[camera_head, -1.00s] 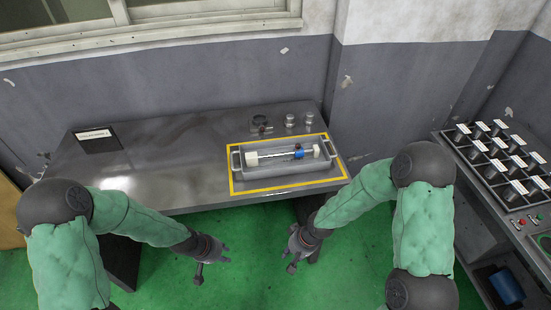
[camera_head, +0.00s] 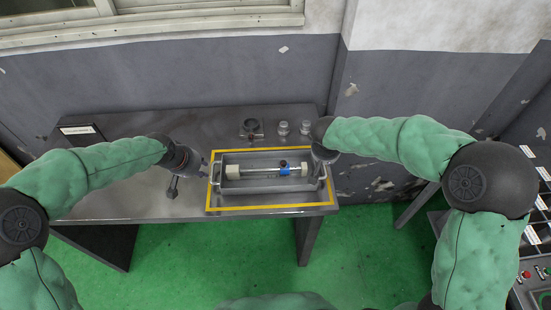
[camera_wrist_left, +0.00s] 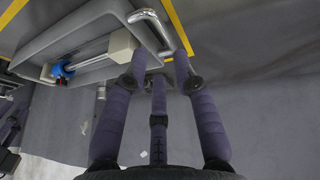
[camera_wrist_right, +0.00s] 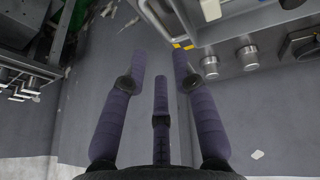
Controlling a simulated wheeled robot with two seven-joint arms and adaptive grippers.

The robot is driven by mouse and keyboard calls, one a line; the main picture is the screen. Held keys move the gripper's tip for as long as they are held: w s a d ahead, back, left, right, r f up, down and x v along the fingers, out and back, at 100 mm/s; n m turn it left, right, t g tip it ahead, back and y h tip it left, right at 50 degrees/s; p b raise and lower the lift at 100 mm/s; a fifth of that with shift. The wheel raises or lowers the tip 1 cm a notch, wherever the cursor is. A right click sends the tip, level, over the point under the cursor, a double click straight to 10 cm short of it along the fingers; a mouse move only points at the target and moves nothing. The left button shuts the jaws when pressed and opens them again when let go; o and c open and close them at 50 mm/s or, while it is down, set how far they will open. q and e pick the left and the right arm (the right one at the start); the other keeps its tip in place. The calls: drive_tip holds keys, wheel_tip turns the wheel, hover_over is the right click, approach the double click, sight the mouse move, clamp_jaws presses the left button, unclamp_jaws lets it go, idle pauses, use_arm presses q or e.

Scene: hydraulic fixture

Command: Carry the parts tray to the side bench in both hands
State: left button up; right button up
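The grey parts tray (camera_head: 264,197) sits on the metal bench inside a yellow outline, with a handle at each end. In it lies a rod with white end blocks (camera_head: 232,172) and a blue collar (camera_head: 284,170). My left gripper (camera_head: 205,171) is at the tray's left end. In the left wrist view its fingers (camera_wrist_left: 161,60) are spread, with the left handle (camera_wrist_left: 150,17) just beyond and partly between the tips.
Metal knobs (camera_head: 283,128) and a dark round part (camera_head: 250,127) stand behind the tray, close to the wall. A second bench with racked, labelled parts and buttons (camera_head: 526,275) is at the right, partly hidden by my right arm.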

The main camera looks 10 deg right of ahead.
sight(212, 174)
use_arm(q)
drive_tip(key=shift+w+r, duration=0.1)
drive_tip(key=shift+r, duration=0.05)
use_arm(e)
drive_tip(key=shift+w+d+r, duration=0.1)
drive_tip(key=shift+w+r, duration=0.05)
drive_tip(key=shift+r, duration=0.15)
